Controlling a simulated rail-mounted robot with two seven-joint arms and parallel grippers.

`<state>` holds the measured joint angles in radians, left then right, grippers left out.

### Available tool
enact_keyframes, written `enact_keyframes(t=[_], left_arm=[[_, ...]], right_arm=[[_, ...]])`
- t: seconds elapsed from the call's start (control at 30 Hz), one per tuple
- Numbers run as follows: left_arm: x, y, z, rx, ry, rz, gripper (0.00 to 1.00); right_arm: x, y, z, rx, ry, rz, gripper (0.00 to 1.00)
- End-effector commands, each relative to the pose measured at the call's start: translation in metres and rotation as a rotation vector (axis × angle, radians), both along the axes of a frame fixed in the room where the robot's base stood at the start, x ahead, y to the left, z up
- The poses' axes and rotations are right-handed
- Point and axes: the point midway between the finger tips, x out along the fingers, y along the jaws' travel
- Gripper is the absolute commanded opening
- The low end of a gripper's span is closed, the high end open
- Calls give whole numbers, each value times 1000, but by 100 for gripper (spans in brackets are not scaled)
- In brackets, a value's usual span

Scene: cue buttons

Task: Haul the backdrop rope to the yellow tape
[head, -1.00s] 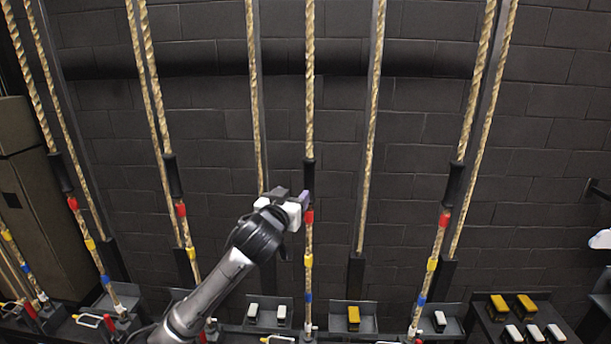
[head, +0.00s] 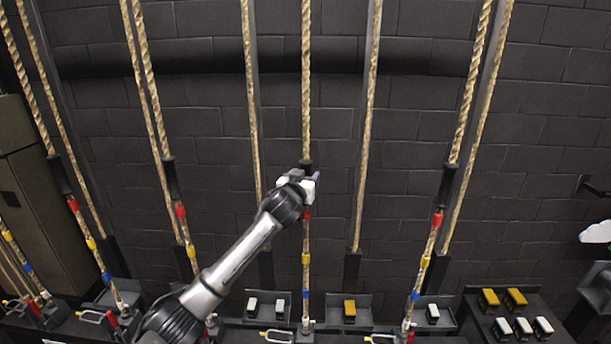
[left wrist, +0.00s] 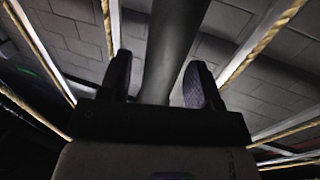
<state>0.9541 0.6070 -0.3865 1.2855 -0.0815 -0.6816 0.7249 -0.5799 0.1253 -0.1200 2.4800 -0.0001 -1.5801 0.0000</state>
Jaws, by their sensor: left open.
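The middle rope (head: 306,90) hangs vertically in the head view. It has a black sleeve (head: 307,165), with red tape (head: 306,214), yellow tape (head: 306,258) and blue tape (head: 306,293) below it. My left gripper (head: 314,180) is at the sleeve and hides most of it. In the left wrist view the gripper's (left wrist: 160,65) two fingers stand apart, with the dark sleeve (left wrist: 172,45) passing between or just beyond them. Contact cannot be told. Which rope is the backdrop's is not readable. My right gripper is not in view.
Similar taped ropes hang left (head: 148,90) and right (head: 472,90), with plain ropes between. Below are trays with white weights (head: 267,307) and a yellow block (head: 350,310). A dark stand (head: 480,325) at right holds more blocks. A brick wall closes the back.

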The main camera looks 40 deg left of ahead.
Motion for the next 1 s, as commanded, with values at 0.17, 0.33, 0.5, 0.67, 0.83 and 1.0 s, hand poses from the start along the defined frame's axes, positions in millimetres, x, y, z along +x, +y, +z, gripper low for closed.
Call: enact_keyframes(t=[0.17, 0.33, 0.5, 0.67, 0.83, 1.0], left_arm=[[4, 1, 0, 1, 1, 0, 57], [4, 1, 0, 1, 1, 0, 57], [4, 1, 0, 1, 0, 0, 52], [4, 1, 0, 1, 0, 0, 36], [4, 1, 0, 1, 0, 0, 20], [4, 1, 0, 1, 0, 0, 4]], right_arm=[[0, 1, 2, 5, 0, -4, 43], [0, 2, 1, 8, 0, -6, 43], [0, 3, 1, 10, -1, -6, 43], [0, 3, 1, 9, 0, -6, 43], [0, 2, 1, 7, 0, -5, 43], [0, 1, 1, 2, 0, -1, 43]])
